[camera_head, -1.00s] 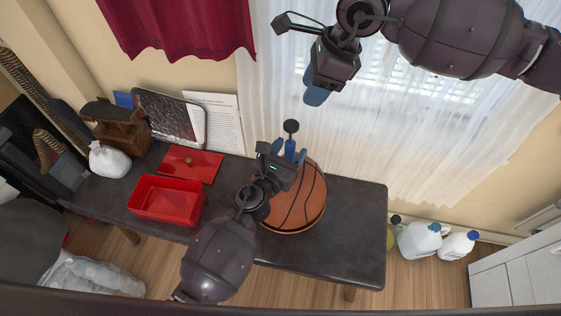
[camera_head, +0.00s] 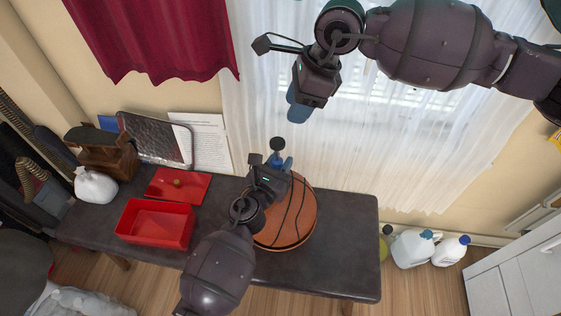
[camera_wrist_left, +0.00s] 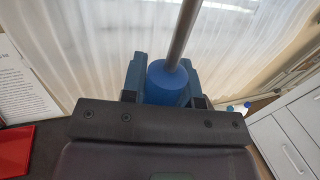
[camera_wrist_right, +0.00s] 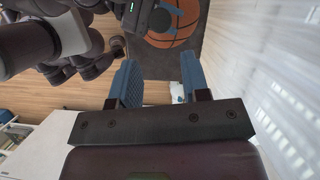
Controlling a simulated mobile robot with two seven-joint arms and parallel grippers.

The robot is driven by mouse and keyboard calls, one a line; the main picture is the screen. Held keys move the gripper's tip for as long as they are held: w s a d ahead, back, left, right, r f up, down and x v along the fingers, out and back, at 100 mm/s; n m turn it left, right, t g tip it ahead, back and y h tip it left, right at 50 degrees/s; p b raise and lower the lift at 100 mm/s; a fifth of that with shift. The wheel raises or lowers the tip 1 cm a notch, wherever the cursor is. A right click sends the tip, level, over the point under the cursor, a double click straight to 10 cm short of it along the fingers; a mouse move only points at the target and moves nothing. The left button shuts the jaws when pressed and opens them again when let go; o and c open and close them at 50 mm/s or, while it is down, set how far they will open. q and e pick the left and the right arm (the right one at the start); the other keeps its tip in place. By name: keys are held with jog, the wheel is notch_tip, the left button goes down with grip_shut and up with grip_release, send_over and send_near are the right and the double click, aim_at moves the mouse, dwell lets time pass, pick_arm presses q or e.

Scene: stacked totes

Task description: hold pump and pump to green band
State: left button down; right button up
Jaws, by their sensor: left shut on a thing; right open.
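In the head view an orange basketball (camera_head: 297,222) rests on the dark table, partly hidden behind my left gripper (camera_head: 280,164). The pump shows as a dark round handle (camera_head: 277,144) above that gripper. In the left wrist view the pump's blue body (camera_wrist_left: 167,82) sits between the fingers of my left gripper, which is shut on it, and a grey rod (camera_wrist_left: 183,35) rises from it. My right gripper (camera_wrist_right: 157,88) is open and empty, high in front of the curtain. The basketball also shows in the right wrist view (camera_wrist_right: 180,38). I cannot make out a green band.
A red bin (camera_head: 155,224) and a red lid (camera_head: 178,186) lie on the table (camera_head: 340,240) to the left. White jugs (camera_head: 412,249) stand on the floor at right.

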jog(key=shift+c, duration=1.2)
jog(key=shift+a+r, duration=0.2)
jog(key=shift+a, duration=0.2)
jog(key=shift+c, duration=1.1)
jog(key=shift+n+h, duration=0.4)
jog(key=a, duration=0.4)
jog(key=shift+s+a, duration=0.3)
jog(key=shift+a, duration=0.1)
grip_shut()
jog(key=h, duration=0.1)
jog(key=f+m+h, duration=0.1)
jog(key=m, duration=0.1)
jog(key=shift+w+d+f+h, duration=0.35)
jog(key=shift+h, duration=0.05)
jog(key=shift+d+f+m, duration=0.1)
jog(key=shift+d+m, duration=0.4)
jog(key=shift+f, duration=2.25)
